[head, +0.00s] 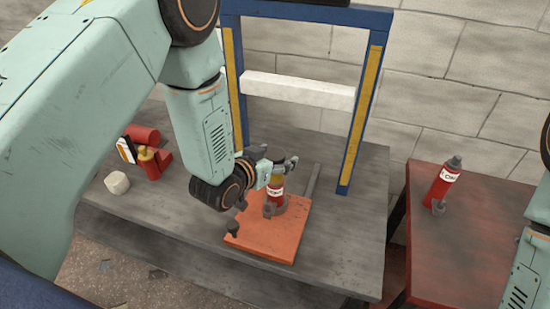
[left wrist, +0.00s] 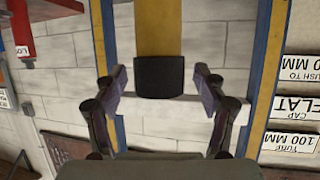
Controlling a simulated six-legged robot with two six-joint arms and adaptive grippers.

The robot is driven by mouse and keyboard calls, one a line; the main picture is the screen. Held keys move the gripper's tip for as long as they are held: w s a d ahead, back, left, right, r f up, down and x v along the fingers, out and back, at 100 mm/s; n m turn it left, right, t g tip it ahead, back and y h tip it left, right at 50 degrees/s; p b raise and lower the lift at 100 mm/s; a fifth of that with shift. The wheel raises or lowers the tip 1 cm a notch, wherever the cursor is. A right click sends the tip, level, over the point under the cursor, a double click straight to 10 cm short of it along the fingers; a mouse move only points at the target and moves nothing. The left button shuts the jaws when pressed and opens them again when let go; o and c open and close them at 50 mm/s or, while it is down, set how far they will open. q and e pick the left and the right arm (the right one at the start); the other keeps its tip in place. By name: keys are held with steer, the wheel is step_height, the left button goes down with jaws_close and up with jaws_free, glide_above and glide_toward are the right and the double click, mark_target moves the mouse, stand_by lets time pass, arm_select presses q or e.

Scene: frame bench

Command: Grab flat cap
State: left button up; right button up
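A dark flat cap (left wrist: 160,77) sits on the end of a yellow canister (left wrist: 158,28) in the left wrist view. In the head view the canister (head: 273,197) stands upright on an orange board (head: 262,238), its red and yellow body partly hidden by my left gripper (head: 268,168). The cap (head: 279,157) is at its top. My left gripper's two fingers are spread, one on each side of the cap, with gaps visible in the left wrist view. My right gripper is out of view; only part of my right arm shows at the right edge.
A blue frame (head: 362,110) with a white crossbar (head: 300,90) stands behind the board on the grey bench (head: 350,230). A red canister (head: 443,183) stands on a red table (head: 440,270) to the right.

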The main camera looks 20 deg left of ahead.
arm_select(q)
steer(key=shift+w+d+f, duration=0.1)
steer(key=shift+c, duration=1.4)
steer(key=c, duration=1)
